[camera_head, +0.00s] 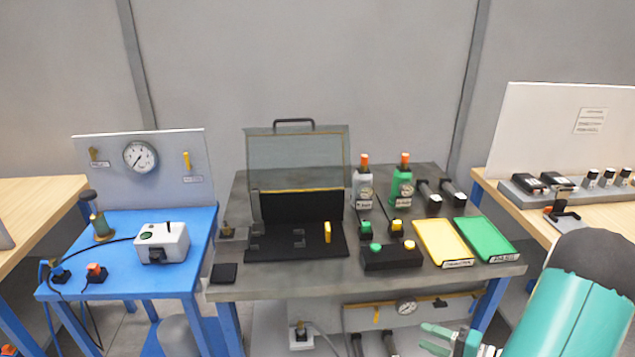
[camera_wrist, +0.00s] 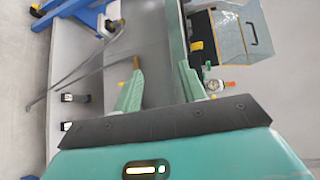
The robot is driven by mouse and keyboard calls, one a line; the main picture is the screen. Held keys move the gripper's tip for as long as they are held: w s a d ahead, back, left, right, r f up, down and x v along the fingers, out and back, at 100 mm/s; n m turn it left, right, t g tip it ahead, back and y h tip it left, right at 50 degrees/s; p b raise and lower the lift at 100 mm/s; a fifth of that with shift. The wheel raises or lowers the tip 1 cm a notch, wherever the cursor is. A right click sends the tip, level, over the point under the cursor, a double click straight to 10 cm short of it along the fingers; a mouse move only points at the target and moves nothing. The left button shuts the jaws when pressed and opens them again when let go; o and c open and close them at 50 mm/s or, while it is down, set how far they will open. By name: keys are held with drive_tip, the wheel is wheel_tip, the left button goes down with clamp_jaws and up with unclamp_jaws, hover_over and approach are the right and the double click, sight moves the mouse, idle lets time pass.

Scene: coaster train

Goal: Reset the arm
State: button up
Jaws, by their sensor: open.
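My arm is teal with a dark joint at the lower right of the head view. My gripper (camera_head: 430,338) shows at the bottom edge, low in front of the grey table (camera_head: 390,275). Its two green fingers are apart, with nothing visible between them. In the wrist view, my gripper (camera_wrist: 160,80) also shows both fingers spread and empty. A pale panel and cables lie beyond them.
On the grey table stand an open case (camera_head: 297,165), two bottles, a button box (camera_head: 392,257), a yellow tray (camera_head: 443,242) and a green tray (camera_head: 486,239). A blue table (camera_head: 120,285) is at left. A wooden bench (camera_head: 600,218) is at right.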

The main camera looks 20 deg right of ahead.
drive_tip(key=a+r+n+g, duration=0.4)
drive_tip(key=a+r+g, duration=0.2)
drive_tip(key=a, duration=0.3)
drive_tip(key=a+r+n+g, duration=0.4)
drive_tip(key=a+r+g, duration=0.15)
drive_tip(key=a, duration=0.35)
drive_tip(key=s+a+r+n+t+h, duration=0.2)
drive_tip(key=s+a+r+h, duration=0.1)
drive_tip(key=r, duration=0.3)
drive_tip(key=s+a+r+n+t+h, duration=0.1)
drive_tip(key=s+a+r+t+h, duration=0.1)
drive_tip(key=a+r+h, duration=0.3)
wheel_tip(320, 180, up, 3)
drive_tip(key=shift+s+f+n+h, duration=0.2)
drive_tip(key=shift+s+n+h, duration=0.2)
drive_tip(key=shift+s+h, duration=0.2)
drive_tip(key=shift+c, duration=0.5)
drive_tip(key=shift+d, duration=0.15)
